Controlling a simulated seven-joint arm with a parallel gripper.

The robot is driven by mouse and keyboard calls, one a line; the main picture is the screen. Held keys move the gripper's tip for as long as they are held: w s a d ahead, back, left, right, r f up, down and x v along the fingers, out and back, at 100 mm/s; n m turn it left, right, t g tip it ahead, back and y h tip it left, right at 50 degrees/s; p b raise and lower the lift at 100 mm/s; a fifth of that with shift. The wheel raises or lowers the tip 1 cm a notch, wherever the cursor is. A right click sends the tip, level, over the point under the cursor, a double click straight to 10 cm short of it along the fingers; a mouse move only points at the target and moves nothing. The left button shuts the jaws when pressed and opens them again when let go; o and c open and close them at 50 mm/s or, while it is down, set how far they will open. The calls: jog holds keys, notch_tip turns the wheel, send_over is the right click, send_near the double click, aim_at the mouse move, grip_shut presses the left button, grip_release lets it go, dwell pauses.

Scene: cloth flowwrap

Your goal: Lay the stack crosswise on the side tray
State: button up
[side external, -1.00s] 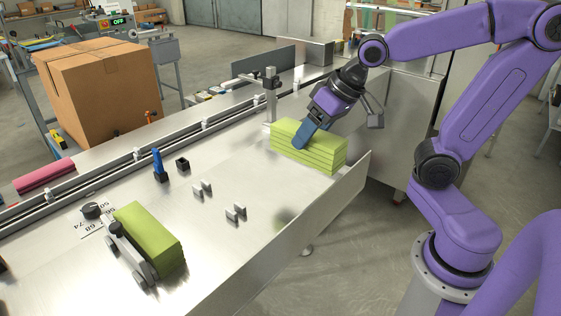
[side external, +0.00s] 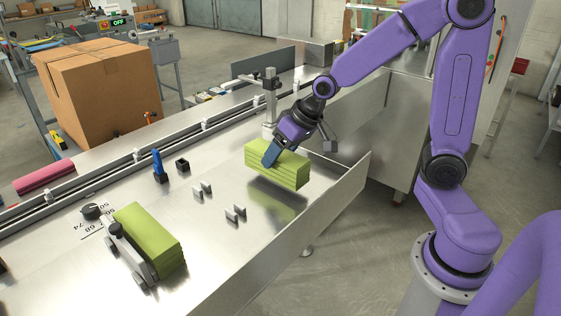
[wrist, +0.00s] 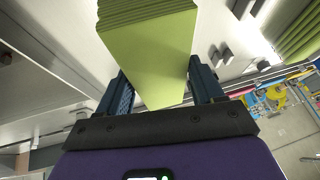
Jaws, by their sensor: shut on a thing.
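My gripper (side external: 271,154) is shut on a green folded-cloth stack (side external: 288,172), with a blue finger across its near side. In the wrist view the stack (wrist: 150,55) sits between the two dark blue fingers (wrist: 165,88). The stack is held above a shiny steel surface (side external: 215,270), with its dark reflection below it. A second green stack (side external: 150,238) lies at the front left against a grey guide with black knobs; part of it shows in the wrist view (wrist: 302,35). I cannot tell which part of the steel surface is the side tray.
Two pairs of small metal stops (side external: 235,212) stand between the stacks. A blue peg (side external: 158,165) and a black square holder (side external: 183,164) stand behind them. A raised steel wall (side external: 300,235) edges the right side. A cardboard box (side external: 100,90) is at the back left.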

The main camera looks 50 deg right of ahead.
jog(key=shift+f, duration=1.25)
jog(key=shift+f, duration=0.1)
jog(key=o, duration=1.4)
jog(key=shift+c, duration=0.2)
jog(key=shift+s+r, duration=0.15)
jog(key=shift+r, duration=0.3)
jog(key=v, duration=1.1)
jog(key=shift+s+d+r, duration=0.1)
jog(key=shift+s, duration=0.05)
jog(key=shift+c, duration=0.3)
